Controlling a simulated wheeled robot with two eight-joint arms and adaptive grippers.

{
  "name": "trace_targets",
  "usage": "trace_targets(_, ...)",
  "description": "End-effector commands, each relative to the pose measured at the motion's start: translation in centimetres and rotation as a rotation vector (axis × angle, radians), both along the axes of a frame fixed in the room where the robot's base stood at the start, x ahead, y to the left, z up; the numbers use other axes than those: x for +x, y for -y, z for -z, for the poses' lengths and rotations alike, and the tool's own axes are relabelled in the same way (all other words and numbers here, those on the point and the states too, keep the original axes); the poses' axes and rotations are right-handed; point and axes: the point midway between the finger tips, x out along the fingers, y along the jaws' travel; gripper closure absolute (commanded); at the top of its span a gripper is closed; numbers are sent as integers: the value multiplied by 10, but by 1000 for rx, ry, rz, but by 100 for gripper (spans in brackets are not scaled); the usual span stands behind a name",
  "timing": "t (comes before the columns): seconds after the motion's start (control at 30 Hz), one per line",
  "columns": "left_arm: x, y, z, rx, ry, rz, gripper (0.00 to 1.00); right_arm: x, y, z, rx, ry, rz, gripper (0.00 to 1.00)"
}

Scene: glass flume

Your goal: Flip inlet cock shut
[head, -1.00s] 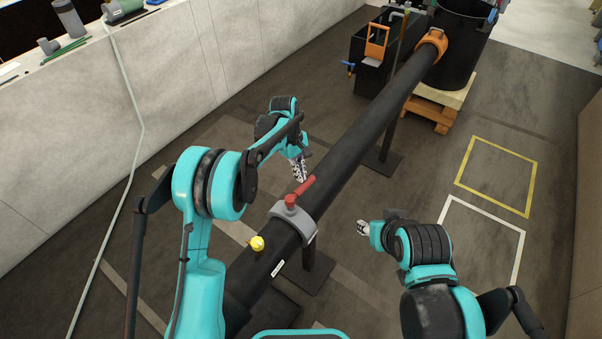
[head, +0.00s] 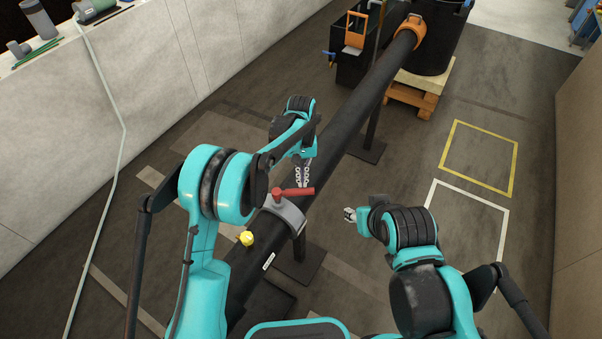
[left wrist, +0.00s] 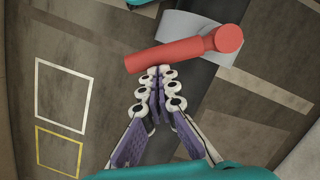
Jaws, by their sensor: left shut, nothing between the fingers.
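The inlet cock has a red lever (head: 296,191) on a grey saddle (head: 287,217) around the black pipe (head: 338,139). The lever lies at an angle across the pipe, its free end pointing right in the head view. In the left wrist view the red lever (left wrist: 165,56) spans the top middle, its round hub at the right. My left gripper (head: 303,184) is shut and empty, its tips right against or very close to the lever's side. The closed tips show in the left wrist view (left wrist: 158,74). My right gripper (head: 349,214) hangs right of the pipe, away from the cock; its fingers are too small to judge.
A black tank (head: 436,60) on a wooden pallet (head: 416,97) stands at the far end. A pale wall (head: 110,110) runs along the left. Floor right of the pipe is clear, with yellow and white outlines.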

Motion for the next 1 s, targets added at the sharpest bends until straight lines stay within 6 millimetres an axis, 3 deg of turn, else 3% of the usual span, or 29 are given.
trace_targets(0.57, -42, 3, 0, 1, 0, 473, 100, 0, 0, 2, 0, 0, 0, 60)
trace_targets(1.0, -52, 0, 0, 1, 0, 473, 100, 0, 0, 3, 0, 0, 0, 60)
